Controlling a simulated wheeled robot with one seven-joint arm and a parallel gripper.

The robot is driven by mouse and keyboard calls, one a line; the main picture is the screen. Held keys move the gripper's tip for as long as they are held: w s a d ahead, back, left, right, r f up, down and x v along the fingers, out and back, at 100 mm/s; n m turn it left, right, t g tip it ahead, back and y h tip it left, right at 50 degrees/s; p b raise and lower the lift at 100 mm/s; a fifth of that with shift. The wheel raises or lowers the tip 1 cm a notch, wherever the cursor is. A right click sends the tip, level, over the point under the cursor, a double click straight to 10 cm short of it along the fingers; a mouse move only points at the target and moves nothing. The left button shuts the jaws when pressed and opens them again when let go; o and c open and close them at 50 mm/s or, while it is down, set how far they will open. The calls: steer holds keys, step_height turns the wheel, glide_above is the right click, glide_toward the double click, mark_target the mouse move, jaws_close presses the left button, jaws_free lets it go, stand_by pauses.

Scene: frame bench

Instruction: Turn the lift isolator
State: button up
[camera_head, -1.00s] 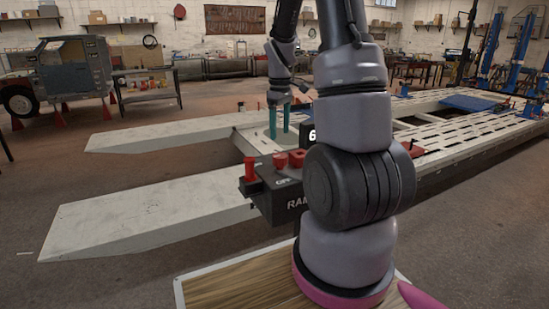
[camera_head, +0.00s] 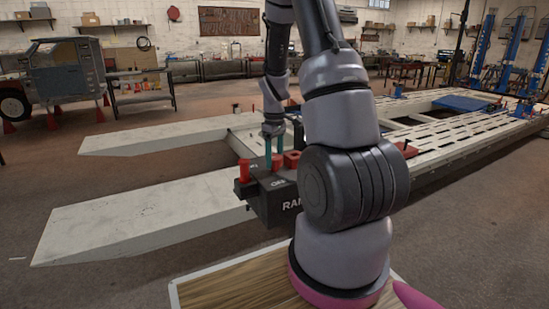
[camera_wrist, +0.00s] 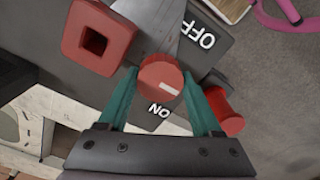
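The isolator is a round red knob (camera_wrist: 160,80) with a white bar mark in the wrist view. OFF lettering (camera_wrist: 194,40) is on the upper right side of it and ON lettering (camera_wrist: 158,110) is below. The bar slants slightly down to the right. My gripper (camera_wrist: 160,76) has its teal fingers apart, one on each side of the knob, close to it. I cannot tell whether they touch it. In the head view my gripper (camera_head: 274,148) is down at the black control box (camera_head: 268,206); its fingers partly hide the knob.
A red square socket-like piece (camera_wrist: 95,38) and a red cylinder (camera_wrist: 224,112) flank the knob. A red post (camera_head: 245,170) stands at the box's left end. Pale lift ramps (camera_head: 140,212) stretch left of the box. A wooden board (camera_head: 225,285) is at the front.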

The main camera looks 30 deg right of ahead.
jaws_close()
steer(key=shift+n, duration=0.3)
steer(key=n, duration=0.3)
steer(key=shift+n, duration=0.3)
steer(key=n, duration=0.4)
steer(key=shift+n, duration=0.3)
steer(key=n, duration=0.4)
steer(key=shift+n, duration=2.5)
steer(key=shift+o, duration=1.9)
jaws_free()
